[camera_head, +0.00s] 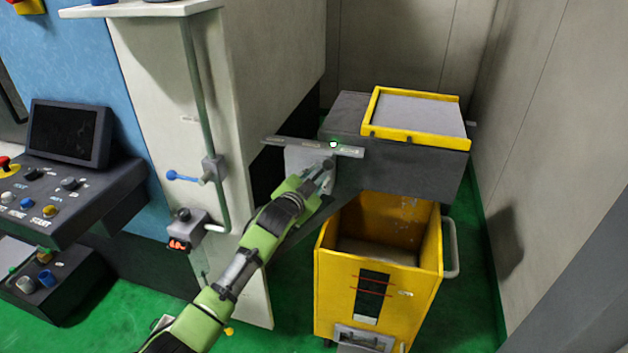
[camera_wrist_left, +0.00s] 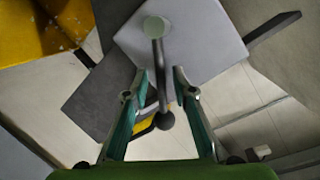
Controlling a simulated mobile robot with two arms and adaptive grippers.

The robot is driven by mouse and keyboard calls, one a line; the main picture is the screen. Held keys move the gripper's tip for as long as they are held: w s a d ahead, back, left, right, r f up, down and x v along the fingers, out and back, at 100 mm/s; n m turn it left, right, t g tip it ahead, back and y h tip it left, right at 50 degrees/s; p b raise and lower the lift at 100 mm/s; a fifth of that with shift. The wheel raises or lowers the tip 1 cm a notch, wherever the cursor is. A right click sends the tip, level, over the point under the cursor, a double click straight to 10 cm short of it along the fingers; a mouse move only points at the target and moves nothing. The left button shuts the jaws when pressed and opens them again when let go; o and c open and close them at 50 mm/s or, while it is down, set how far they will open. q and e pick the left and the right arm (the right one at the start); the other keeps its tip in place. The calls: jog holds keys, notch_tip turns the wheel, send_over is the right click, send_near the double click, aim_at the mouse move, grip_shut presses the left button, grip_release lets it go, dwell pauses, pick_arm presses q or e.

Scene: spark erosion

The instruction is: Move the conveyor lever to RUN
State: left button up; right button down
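The conveyor lever (camera_wrist_left: 160,75) shows in the left wrist view as a grey rod with a round pivot end at the top and a dark ball knob at the bottom. It sits on a pale plate (camera_wrist_left: 205,40), which also shows in the head view (camera_head: 297,158) below a labelled grey strip (camera_head: 290,144). The label words are too small to read. My left gripper (camera_head: 322,177) is at the plate. In the wrist view its two fingers (camera_wrist_left: 160,78) stand apart on either side of the rod, with gaps visible. In the head view the gripper largely hides the lever.
A green light (camera_head: 333,144) glows on the strip. A dark conveyor housing (camera_head: 415,165) with a yellow-framed top (camera_head: 467,143) is behind. A yellow bin (camera_head: 333,280) stands below. A blue-handled valve (camera_head: 185,177) and a control console (camera_head: 60,215) are left.

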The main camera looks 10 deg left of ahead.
pick_arm(q)
jog(key=v, duration=1.2)
jog(key=shift+f, duration=0.1)
jog(key=s+a+f+n+g+y+b, duration=0.1)
jog(key=s+a+f+g, duration=0.2)
jog(key=f, duration=1.4)
jog(key=s+f+n+g+b, duration=0.15)
jog(key=s+f, duration=0.45)
jog(key=f, duration=1)
jog(key=s+a+f+n+g+b, duration=0.15)
jog(key=s+f+g, duration=0.25)
jog(key=s+f, duration=1.4)
jog(key=s+f+g, duration=0.2)
jog(key=s+f, duration=0.3)
jog(key=s, duration=0.5)
jog(key=s+f+n+g+b, duration=0.1)
jog(key=s+f, duration=0.5)
jog(key=s, duration=0.5)
jog(key=s+f+n+g, duration=0.1)
jog(key=s+f+g, duration=0.1)
jog(key=s+f, duration=0.4)
jog(key=s, duration=0.4)
jog(key=shift+s+g+y+b, duration=0.25)
jog(key=shift+g+y+b, duration=0.1)
jog(key=shift+y+b, duration=0.05)
